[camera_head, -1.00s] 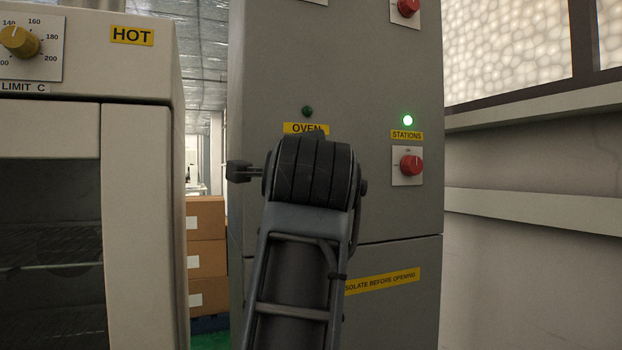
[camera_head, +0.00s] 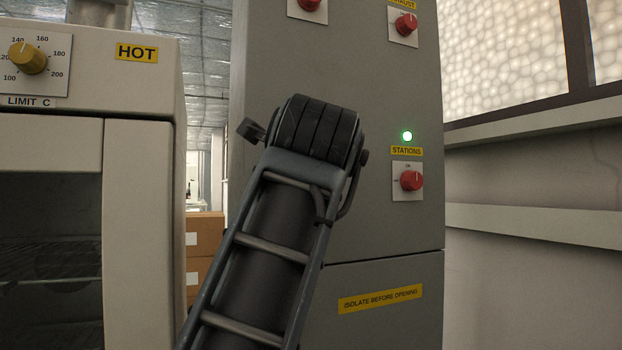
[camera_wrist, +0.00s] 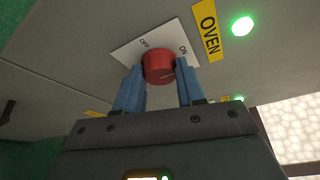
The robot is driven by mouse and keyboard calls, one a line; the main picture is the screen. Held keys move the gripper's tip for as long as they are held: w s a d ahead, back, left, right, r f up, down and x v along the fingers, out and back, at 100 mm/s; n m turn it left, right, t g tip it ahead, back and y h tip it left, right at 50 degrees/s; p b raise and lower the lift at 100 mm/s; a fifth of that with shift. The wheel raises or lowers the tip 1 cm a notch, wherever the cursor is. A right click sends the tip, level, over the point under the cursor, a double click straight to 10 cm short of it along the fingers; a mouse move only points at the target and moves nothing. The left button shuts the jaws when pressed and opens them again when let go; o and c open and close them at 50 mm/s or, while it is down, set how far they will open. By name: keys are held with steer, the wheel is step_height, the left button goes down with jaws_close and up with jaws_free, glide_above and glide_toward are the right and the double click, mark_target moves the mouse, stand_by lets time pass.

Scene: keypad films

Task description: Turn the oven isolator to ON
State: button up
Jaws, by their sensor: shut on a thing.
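The oven isolator is a red round knob (camera_wrist: 158,66) on a white plate (camera_wrist: 127,53) marked OFF and ON. It shows in the wrist view under the yellow OVEN label (camera_wrist: 208,30). My gripper (camera_wrist: 158,72) has its two blue fingers on either side of the knob and is shut on it. I cannot clearly tell which mark the knob points to. The green lamp (camera_wrist: 242,26) beside the OVEN label is lit. In the head view my arm hides the knob, its label and its lamp.
The grey cabinet (camera_head: 380,232) also carries the red STATIONS knob (camera_head: 411,181) with a lit green lamp (camera_head: 407,136) above it. More red knobs (camera_head: 405,25) sit higher up. A cream oven (camera_head: 143,220) stands at left, with cardboard boxes (camera_head: 205,236) behind the gap.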

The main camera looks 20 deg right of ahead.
steer(key=shift+f, duration=0.1)
steer(key=o, duration=1)
steer(key=shift+o, duration=0.2)
steer(key=shift+s, duration=0.1)
